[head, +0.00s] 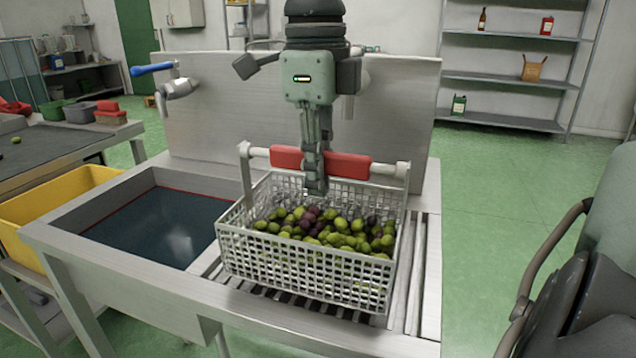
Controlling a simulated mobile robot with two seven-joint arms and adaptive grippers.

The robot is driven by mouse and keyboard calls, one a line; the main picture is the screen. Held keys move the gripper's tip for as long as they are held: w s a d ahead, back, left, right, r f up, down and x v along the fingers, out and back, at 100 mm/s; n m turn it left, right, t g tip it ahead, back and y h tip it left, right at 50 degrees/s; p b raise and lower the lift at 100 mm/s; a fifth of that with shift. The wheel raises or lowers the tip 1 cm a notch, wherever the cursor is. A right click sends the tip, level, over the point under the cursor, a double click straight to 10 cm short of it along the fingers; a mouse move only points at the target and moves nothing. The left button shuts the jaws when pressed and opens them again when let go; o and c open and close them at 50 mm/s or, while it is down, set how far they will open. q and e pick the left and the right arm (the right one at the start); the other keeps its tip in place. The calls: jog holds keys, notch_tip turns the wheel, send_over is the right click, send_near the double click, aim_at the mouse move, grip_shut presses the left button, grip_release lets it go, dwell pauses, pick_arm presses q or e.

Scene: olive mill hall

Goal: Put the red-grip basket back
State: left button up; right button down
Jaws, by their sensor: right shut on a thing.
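The basket (305,272) is a light wire-mesh one full of green and dark olives (325,230). It has an upright handle with a red grip (347,167). It sits on or just above the slatted drain rack (408,290), right of the sink basin; I cannot tell whether it touches the slats. My right gripper (315,178) comes down from above and is shut on the red grip near its middle, its fingers hiding that part. My left gripper is not in view.
The water-filled basin (165,227) lies left of the basket. A steel splashback (230,115) with a blue-handled tap (152,69) stands behind. A yellow crate (62,205) is at the left, and shelves (510,78) stand far right.

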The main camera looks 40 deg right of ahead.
jog(key=shift+f, duration=0.5)
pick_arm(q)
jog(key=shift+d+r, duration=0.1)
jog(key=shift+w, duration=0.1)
pick_arm(e)
jog(key=shift+f, duration=0.1)
jog(key=c, duration=1.8)
grip_release()
jog(key=shift+f, duration=0.1)
jog(key=shift+c, duration=0.2)
jog(key=shift+o, duration=1.4)
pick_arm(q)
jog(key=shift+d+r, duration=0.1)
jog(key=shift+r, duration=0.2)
